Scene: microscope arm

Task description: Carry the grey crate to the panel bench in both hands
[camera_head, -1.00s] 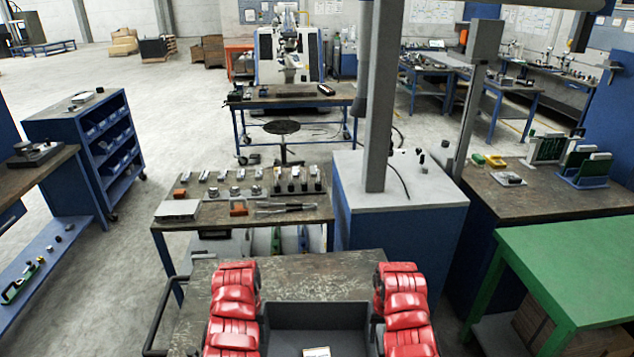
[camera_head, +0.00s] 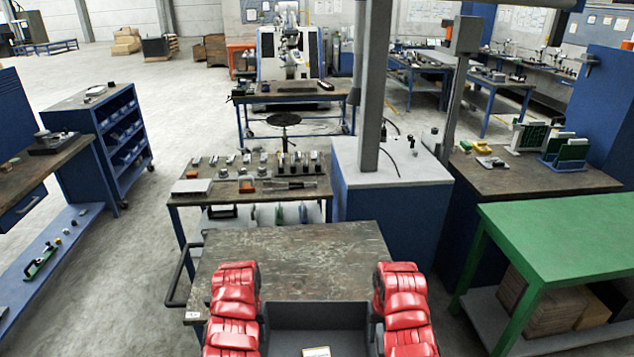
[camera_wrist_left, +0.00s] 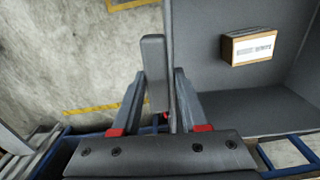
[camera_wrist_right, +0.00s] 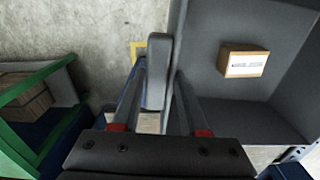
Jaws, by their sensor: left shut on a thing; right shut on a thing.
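The grey crate (camera_head: 318,316) is at the bottom middle of the head view, its near part cut off by the frame. A small brown box with a white label (camera_head: 316,352) lies inside it; it also shows in the left wrist view (camera_wrist_left: 252,46) and the right wrist view (camera_wrist_right: 243,61). My left gripper (camera_wrist_left: 157,98) is shut on the crate's left side, and my right gripper (camera_wrist_right: 160,98) is shut on its right side. Floor shows beside the crate in both wrist views. No bench is marked as the panel bench; a wooden-topped bench (camera_head: 530,182) at right carries upright green boards.
A worn cart top (camera_head: 300,250) with a side handle is just beyond the crate, bare. A green table (camera_head: 570,225) stands at right, a blue cabinet with a post (camera_head: 390,200) ahead. A tool table (camera_head: 250,188) is behind the cart. Open floor lies left.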

